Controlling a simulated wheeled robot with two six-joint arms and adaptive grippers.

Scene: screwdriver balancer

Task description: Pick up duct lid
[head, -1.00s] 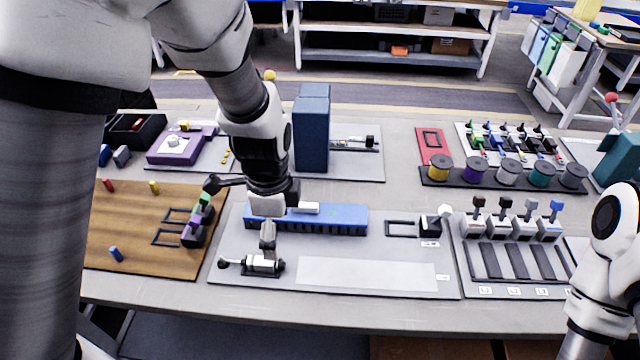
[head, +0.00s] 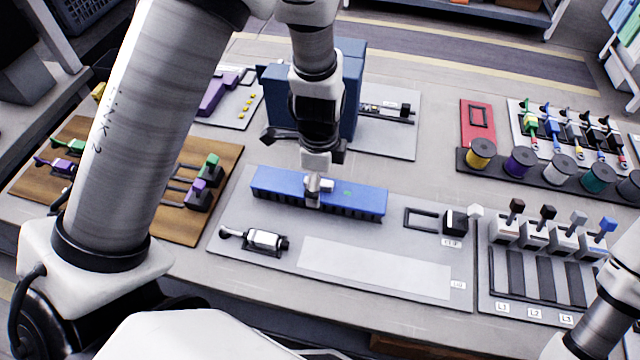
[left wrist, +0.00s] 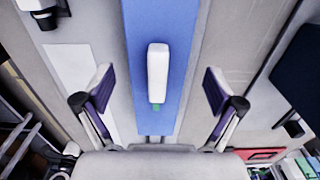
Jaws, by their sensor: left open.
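The duct lid (head: 275,186) is a long blue bar with a white handle on top, lying on the slotted dark-blue duct on the grey front panel. My left gripper (head: 316,180) is above the lid, pointing down, and partly hides the handle. In the left wrist view the open fingers (left wrist: 158,90) stand on either side of the blue lid (left wrist: 160,28), with the white handle (left wrist: 158,72) between them. Nothing is held. The exact height above the handle is hard to tell. My right gripper is out of view; only part of that arm shows at the right edge.
A tall dark-blue box (head: 350,95) stands close behind my left gripper. A white cylindrical fixture (head: 262,239) sits in front of the duct. Levers (head: 560,240) and spools (head: 560,168) stand to the right. The pale strip (head: 375,268) in front is clear.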

